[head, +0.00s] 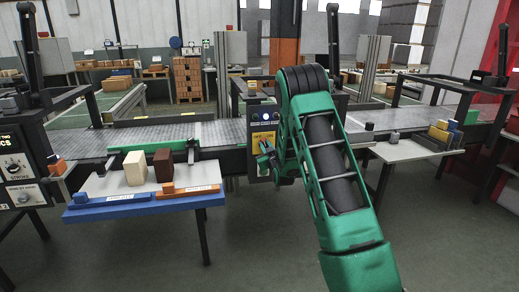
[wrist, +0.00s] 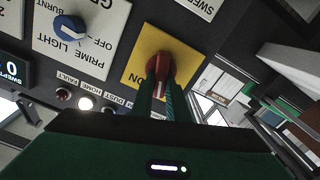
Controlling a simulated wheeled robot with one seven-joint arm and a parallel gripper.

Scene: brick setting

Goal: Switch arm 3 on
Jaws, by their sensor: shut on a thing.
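A dark control panel (head: 262,113) stands in the middle of the conveyor line. In the wrist view a red rotary knob (wrist: 157,63) sits on a yellow plate (wrist: 141,55), with the upside-down word ON printed beside the knob. My gripper (wrist: 162,92) is shut on the red knob, its green fingers reaching up to it from below. The fingers partly hide the knob and the plate's lower edge. In the head view my gripper (head: 266,152) is at the panel's lower part, and the knob is too small to make out.
In the wrist view a blue knob (wrist: 69,27) on a white PRIME LIGHT plate (wrist: 97,12) is close by, with a lit white lamp (wrist: 86,103) below. A white table (head: 200,174) with a cream block (head: 134,168) and a brown block (head: 163,164) stands left. The floor in front is clear.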

